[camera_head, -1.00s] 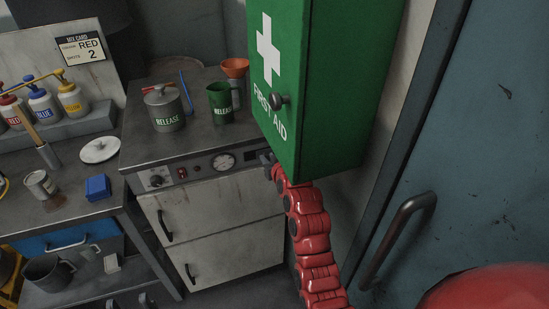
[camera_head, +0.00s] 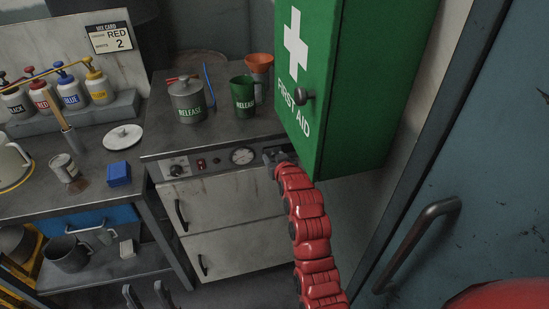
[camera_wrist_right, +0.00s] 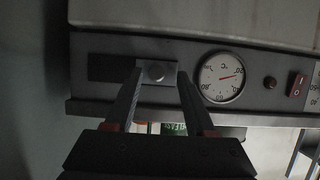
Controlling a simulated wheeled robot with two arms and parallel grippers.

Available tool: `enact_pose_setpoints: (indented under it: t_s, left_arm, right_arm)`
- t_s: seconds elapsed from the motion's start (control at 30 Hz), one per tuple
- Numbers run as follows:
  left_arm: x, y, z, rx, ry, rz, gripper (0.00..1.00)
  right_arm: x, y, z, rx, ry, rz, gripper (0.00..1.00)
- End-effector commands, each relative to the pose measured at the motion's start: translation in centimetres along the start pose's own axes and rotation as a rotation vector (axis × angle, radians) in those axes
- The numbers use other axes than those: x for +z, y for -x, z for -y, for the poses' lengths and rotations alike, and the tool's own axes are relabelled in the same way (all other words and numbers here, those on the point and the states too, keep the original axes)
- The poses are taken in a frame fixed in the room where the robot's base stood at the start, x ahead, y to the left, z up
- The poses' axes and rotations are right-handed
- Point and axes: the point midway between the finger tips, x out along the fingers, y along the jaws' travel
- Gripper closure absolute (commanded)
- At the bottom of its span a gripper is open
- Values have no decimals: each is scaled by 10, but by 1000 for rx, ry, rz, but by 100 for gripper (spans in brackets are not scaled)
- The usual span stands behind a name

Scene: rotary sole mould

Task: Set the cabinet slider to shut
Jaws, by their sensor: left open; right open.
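The grey cabinet (camera_head: 228,200) has a front panel with a gauge (camera_head: 242,156). In the right wrist view, which shows the panel upside down, the slider is a pale metal plate with a round knob (camera_wrist_right: 157,72). It sits beside a dark slot (camera_wrist_right: 108,67), with the gauge (camera_wrist_right: 222,77) on its other side. My right gripper (camera_wrist_right: 160,75) is open, its fingers on either side of the knob; I cannot tell whether they touch it. In the head view my right gripper (camera_head: 279,156) covers the slider. My left gripper (camera_head: 148,293) is open at the bottom edge.
A green first aid box (camera_head: 345,90) hangs just above my right gripper. A release pot (camera_head: 187,103), a green cup (camera_head: 243,97) and an orange funnel (camera_head: 259,64) stand on the cabinet. A blue door with a handle (camera_head: 420,240) is at right.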

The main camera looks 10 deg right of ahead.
Motion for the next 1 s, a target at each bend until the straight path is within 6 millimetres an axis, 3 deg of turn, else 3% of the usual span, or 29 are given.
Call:
enact_pose_setpoints:
  t_s: [0.27, 0.8, 1.0]
  left_arm:
    - [1, 6, 0, 0, 0, 0, 50]
    - [5, 27, -1, 0, 0, 0, 50]
    - [-4, -23, 1, 0, 0, 0, 50]
  right_arm:
    - [1, 20, 0, 1, 0, -4, 45]
    - [2, 116, 0, 0, 0, -3, 45]
    - [-9, 154, 0, -1, 1, 4, 45]
